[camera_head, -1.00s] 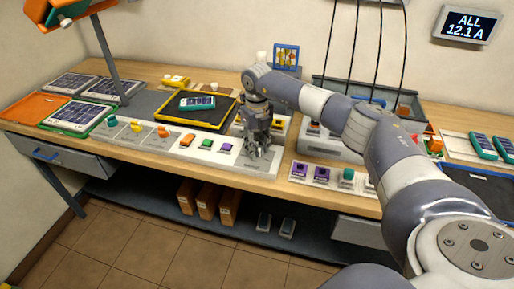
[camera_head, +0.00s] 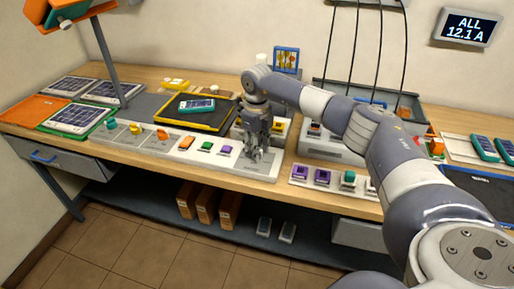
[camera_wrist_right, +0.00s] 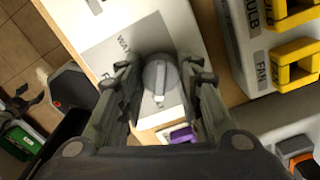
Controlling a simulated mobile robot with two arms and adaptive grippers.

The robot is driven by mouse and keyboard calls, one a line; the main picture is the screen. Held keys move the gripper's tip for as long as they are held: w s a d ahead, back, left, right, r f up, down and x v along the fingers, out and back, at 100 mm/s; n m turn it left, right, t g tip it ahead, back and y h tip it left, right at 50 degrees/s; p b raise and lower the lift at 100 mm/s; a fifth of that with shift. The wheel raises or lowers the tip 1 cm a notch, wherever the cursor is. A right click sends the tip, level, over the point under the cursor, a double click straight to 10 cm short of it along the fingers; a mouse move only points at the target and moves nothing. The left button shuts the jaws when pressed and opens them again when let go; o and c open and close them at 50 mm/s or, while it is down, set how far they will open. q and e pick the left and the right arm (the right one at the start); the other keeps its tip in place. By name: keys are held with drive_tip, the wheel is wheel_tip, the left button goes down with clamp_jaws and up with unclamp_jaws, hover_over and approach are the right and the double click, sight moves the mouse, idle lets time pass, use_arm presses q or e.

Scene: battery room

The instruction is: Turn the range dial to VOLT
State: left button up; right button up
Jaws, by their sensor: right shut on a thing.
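The range dial (camera_wrist_right: 160,80) is a round grey knob with a raised lighter bar, on a light panel (camera_wrist_right: 100,62) in the right wrist view. Part of a label starting "WA" shows beside it; I cannot read VOLT anywhere. My right gripper (camera_wrist_right: 158,98) has a finger on each side of the dial and is shut on it. In the head view my right gripper (camera_head: 257,154) points down at the right end of the long panel (camera_head: 225,165) at the bench's front edge, and hides the dial there.
Left of the gripper, the panel carries purple (camera_head: 226,150), green (camera_head: 206,146) and orange (camera_head: 186,142) controls. A black tray with yellow edge (camera_head: 170,118) lies behind. Yellow blocks (camera_wrist_right: 295,62) sit close by in the wrist view.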

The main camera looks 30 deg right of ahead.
drive_tip(key=o, duration=1.1)
drive_tip(key=shift+r, duration=0.1)
wheel_tip(320, 180, up, 12)
drive_tip(key=shift+f, duration=0.1)
